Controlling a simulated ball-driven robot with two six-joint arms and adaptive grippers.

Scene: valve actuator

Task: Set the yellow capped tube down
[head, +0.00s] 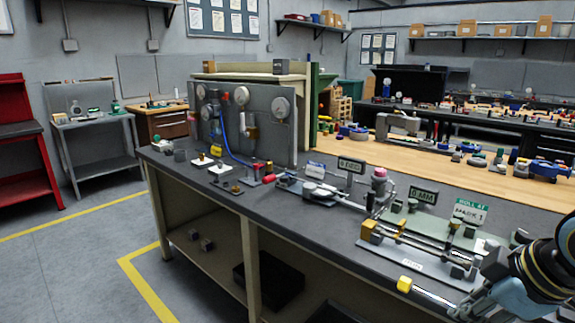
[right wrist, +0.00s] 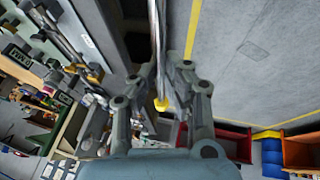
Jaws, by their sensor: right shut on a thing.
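The yellow capped tube shows in the head view as a yellow cap (head: 404,284) with a thin pale tube running down and right toward my right gripper (head: 468,304). The tube appears roughly level and overlaps the bench's front edge; its height above the bench is unclear. In the right wrist view the yellow cap (right wrist: 161,104) lies between the fingers of my right gripper (right wrist: 160,80), and the pale tube extends upward in the picture. My right gripper is shut on the tube. The exact contact is partly hidden by the fingers. My left gripper is out of view.
The dark workbench (head: 290,222) carries a metal plate with rods and brass blocks (head: 412,250) just behind the tube. A green sign (head: 470,212) and small black labels stand behind that. A grey panel with gauges (head: 245,120) stands at the bench's far end.

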